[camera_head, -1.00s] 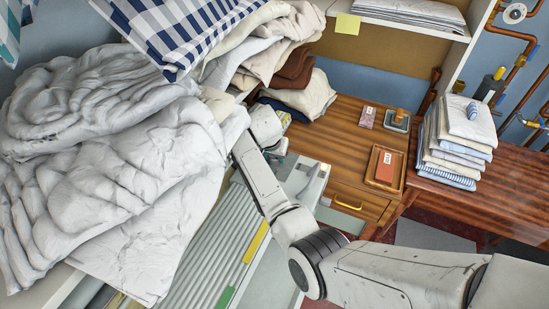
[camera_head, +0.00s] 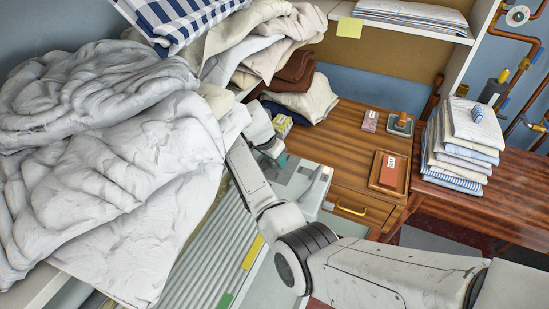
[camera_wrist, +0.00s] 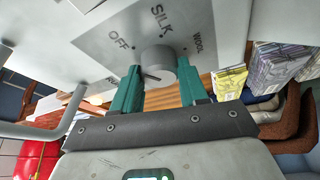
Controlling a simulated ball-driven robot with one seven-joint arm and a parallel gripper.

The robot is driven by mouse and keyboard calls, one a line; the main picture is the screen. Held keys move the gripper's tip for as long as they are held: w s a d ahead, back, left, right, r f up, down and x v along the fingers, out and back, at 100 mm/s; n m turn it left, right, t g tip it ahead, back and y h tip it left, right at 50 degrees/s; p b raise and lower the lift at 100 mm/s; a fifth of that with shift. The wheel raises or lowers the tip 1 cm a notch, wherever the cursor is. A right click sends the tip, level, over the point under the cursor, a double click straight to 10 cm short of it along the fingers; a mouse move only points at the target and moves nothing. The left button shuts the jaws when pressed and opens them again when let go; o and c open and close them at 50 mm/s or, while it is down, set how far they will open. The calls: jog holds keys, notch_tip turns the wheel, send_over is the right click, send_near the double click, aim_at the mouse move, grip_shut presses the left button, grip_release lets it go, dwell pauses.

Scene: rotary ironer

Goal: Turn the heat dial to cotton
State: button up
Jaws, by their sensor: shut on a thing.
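The heat dial (camera_wrist: 158,66) is a round grey knob on a pale metal panel (camera_wrist: 100,45) in the wrist view. The panel is marked OFF on the left, SILK above and WOOL on the right; no cotton mark can be read. A dark line on the knob points to the lower left of the picture. My gripper (camera_wrist: 160,82) has its green fingers on either side of the knob, shut on it. In the head view my gripper (camera_head: 278,153) is beside the ironer's end; the dial itself is hidden there.
A big white quilt (camera_head: 110,170) heaps over the ironer close to my arm. Folded cloths (camera_head: 295,95) lie behind my gripper. A wooden desk (camera_head: 335,125) with a red-brown box in a tray (camera_head: 402,185) stands to the right. A metal bar (camera_wrist: 55,125) passes left of the dial.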

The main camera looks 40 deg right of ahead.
jog(key=o, duration=1.1)
jog(key=shift+c, duration=0.2)
jog(key=shift+r+p, duration=0.1)
jog(key=shift+p, duration=0.2)
